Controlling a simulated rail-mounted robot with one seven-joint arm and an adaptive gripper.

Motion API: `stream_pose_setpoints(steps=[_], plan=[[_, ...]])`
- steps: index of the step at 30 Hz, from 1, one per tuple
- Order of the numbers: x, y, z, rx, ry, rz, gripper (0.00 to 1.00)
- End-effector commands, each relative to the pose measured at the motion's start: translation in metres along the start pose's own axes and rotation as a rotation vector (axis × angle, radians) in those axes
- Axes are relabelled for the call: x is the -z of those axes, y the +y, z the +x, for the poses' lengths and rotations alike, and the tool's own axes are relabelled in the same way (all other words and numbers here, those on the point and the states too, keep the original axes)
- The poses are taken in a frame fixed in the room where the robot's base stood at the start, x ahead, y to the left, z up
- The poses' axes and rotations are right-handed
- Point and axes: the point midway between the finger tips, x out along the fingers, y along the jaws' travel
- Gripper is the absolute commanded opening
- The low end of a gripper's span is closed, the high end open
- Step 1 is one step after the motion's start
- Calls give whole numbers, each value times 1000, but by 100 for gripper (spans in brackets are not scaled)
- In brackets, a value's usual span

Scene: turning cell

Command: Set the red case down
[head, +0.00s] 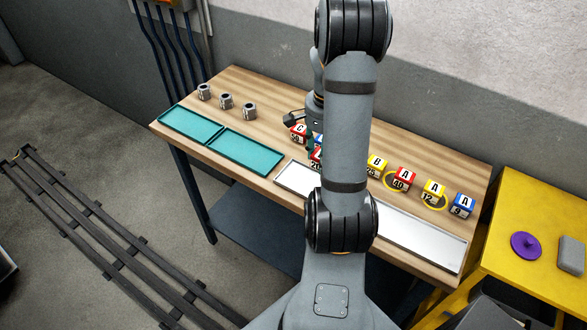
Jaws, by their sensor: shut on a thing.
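My gripper (300,122) is over the middle of the wooden table, partly hidden behind my arm. It is shut on a red case (298,134) marked C; the contact is small and hard to make out. Another red case (316,157) and a blue case (319,140) show close beside it, both partly covered by my arm. A third red case (404,178), marked A 40, stands to the right of my arm. Whether the held case touches the table cannot be told.
A yellow case (377,165), another yellow case (432,192) and a blue case (462,205) stand at right, with yellow rings around there. Teal trays (246,151), a white tray (420,238) and several metal nuts (226,101) share the wooden table (275,92). A yellow table (530,205) adjoins at right.

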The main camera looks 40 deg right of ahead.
Motion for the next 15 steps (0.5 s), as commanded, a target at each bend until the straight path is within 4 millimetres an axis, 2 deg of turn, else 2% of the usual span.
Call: stream_pose_setpoints(steps=[1, 6, 10, 15], plan=[[-4, -14, 6, -3, -6, -7, 10], [-6, -52, 28, -3, -4, -7, 10], [-6, -71, 40, -1, -1, -4, 10], [-7, -80, 49, 0, -1, -3, 10]])
